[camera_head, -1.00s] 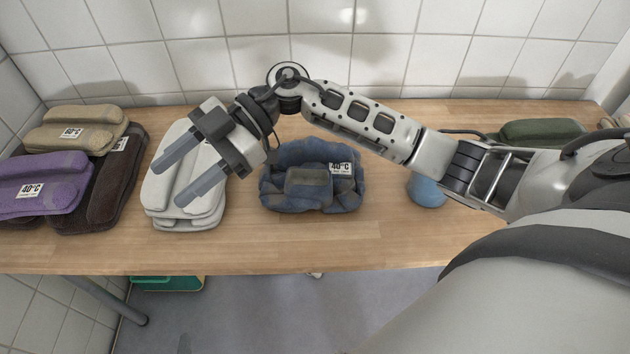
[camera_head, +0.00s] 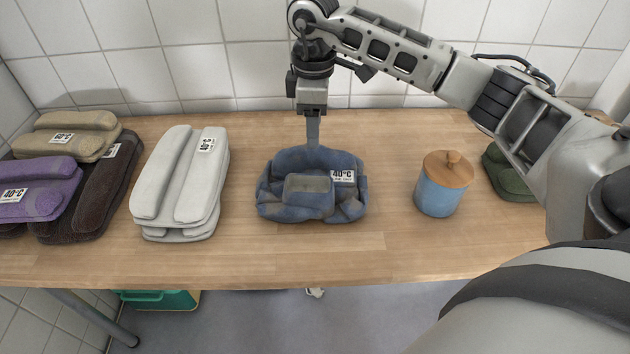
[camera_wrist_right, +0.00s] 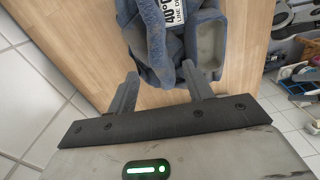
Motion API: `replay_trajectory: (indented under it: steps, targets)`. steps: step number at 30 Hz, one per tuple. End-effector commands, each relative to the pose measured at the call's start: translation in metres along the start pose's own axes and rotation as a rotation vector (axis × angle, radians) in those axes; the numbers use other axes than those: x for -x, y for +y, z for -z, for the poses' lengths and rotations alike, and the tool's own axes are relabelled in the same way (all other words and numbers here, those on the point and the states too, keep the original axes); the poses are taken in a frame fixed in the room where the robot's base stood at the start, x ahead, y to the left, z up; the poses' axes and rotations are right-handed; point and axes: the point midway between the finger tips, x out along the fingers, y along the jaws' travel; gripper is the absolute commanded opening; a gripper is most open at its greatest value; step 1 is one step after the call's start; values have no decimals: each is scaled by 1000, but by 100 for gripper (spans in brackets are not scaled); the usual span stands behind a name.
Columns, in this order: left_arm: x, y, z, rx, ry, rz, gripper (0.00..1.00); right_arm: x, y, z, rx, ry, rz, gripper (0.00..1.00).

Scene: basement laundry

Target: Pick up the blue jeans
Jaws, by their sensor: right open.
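The blue jeans (camera_head: 285,210), a folded blue bundle with a white 40°C label, lie in the middle of the wooden table. They also show in the right wrist view (camera_wrist_right: 170,65). My right gripper (camera_head: 312,143) points down at the jeans' back edge in the head view, its near finger overlapping that edge. In the right wrist view its two fingers (camera_wrist_right: 160,84) are spread apart, with part of the jeans just beyond and between the tips. The gripper is open and holds nothing; whether a finger touches the cloth I cannot tell. My left gripper is not in view.
White folded cloth (camera_head: 170,180) lies left of the jeans. Purple (camera_head: 40,203), beige (camera_head: 65,145) and dark brown (camera_head: 95,205) cloths are stacked further left. A blue jar (camera_head: 438,195) with a wooden lid and green cloth (camera_head: 508,178) stand right. Bare table (camera_head: 260,265) lies in front.

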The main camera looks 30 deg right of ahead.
Motion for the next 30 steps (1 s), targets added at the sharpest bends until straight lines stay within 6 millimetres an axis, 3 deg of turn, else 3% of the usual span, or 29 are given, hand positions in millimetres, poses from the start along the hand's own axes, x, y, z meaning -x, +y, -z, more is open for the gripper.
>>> replay_trajectory:
  steps: [8, 16, 26, 30]
  targets:
    - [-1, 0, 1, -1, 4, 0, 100, -23, 0, -1, 2, -1, 2, 51]
    - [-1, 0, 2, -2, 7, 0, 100, -61, 1, -4, 2, 0, 3, 51]
    - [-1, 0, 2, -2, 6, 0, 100, -68, 1, -3, 3, 1, 1, 51]
    - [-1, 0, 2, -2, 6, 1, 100, -68, 1, -3, 3, 1, 1, 12]
